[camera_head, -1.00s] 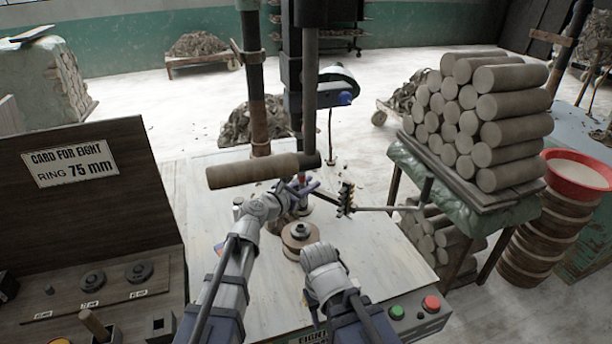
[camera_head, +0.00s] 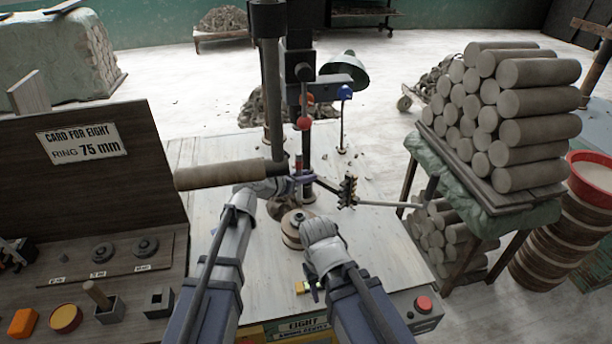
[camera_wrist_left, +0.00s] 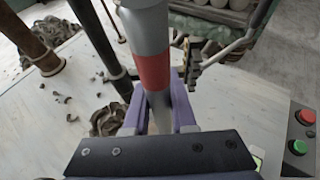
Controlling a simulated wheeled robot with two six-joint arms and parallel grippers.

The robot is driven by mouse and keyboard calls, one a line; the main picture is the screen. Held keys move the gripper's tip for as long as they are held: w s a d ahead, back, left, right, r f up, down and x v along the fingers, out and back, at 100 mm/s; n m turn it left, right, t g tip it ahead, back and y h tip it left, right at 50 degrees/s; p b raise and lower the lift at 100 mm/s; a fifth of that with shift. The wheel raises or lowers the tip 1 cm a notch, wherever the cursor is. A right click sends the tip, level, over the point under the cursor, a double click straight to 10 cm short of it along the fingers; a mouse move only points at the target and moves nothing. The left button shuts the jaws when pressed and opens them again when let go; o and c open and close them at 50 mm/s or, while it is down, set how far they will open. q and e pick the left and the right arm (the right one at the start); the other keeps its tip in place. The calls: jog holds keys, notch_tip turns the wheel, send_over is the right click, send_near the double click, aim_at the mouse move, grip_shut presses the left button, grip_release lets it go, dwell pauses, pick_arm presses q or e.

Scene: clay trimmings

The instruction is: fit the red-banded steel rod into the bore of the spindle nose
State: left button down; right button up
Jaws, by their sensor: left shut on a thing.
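The red-banded steel rod (camera_wrist_left: 150,45) stands close to upright in the left wrist view, its red band just above my fingers. My left gripper (camera_wrist_left: 160,118) is shut on it, with a purple finger on each side. In the head view the left gripper (camera_head: 300,180) is beside the machine's dark column, partly hidden by my arm. The rod's lower end is hidden between the fingers. I cannot pick out the spindle nose or its bore for certain.
Clay rolls (camera_head: 540,100) are stacked at right.

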pick_arm(q)
jog(key=shift+f, duration=0.1)
notch_tip(320, 180, down, 6)
jog(key=b, duration=0.5)
jog(key=shift+r+b, duration=0.2)
jog(key=shift+b, duration=0.2)
jog(key=shift+f+b, duration=2.2)
dwell(0.9)
jog(key=c, duration=0.7)
grip_release()
jog(key=shift+o, duration=0.2)
jog(key=shift+s, duration=0.1)
jog(key=p+v, duration=0.3)
jog(key=v, duration=0.4)
jog(key=shift+s+a, duration=0.2)
jog(key=shift+a, duration=0.05)
